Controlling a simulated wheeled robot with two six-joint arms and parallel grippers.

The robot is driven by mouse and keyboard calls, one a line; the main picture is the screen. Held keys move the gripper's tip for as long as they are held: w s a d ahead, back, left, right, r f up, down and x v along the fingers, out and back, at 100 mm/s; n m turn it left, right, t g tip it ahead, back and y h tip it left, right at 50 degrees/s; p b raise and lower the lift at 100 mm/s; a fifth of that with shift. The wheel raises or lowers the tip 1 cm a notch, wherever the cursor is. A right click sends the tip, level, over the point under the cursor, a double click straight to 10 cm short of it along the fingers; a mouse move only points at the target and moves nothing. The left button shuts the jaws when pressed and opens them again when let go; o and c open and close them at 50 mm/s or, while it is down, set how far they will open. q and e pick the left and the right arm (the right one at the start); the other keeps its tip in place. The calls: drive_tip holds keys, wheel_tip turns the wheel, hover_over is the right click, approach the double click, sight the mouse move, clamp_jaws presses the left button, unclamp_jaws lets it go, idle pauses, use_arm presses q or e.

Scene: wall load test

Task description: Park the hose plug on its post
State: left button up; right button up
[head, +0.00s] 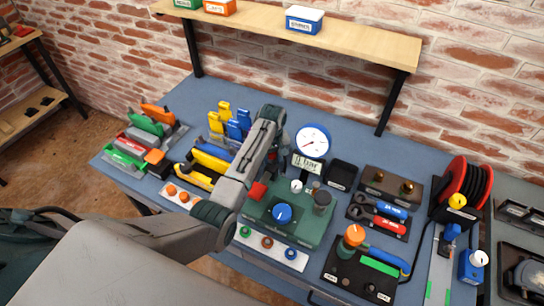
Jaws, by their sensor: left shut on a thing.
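My left arm comes in from the lower left and reaches over the bench. Its gripper (278,149) is by the left side of the round white gauge (313,140), over the back of the green test block (297,231). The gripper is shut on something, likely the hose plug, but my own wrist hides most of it. The green block carries a blue knob (282,214), a red part (257,191), a small white knob (296,186) and a dark upright cylinder (322,199). I cannot tell which part is the plug's post. My right gripper is not in view.
A red hose reel (467,184) stands at the right. A block with brass fittings (389,187), a black tray (341,175) and an orange-knobbed valve (353,236) crowd the bench. Coloured tool racks (145,138) stand left. A wooden shelf (330,39) overhangs the back.

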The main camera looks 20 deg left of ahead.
use_arm(q)
drive_tip(key=shift+f, duration=0.1)
drive_tip(key=o, duration=1.5)
wheel_tip(320, 180, up, 6)
drive_tip(key=p, duration=0.6)
drive_tip(key=shift+f, duration=0.1)
drive_tip(key=shift+r, duration=1.1)
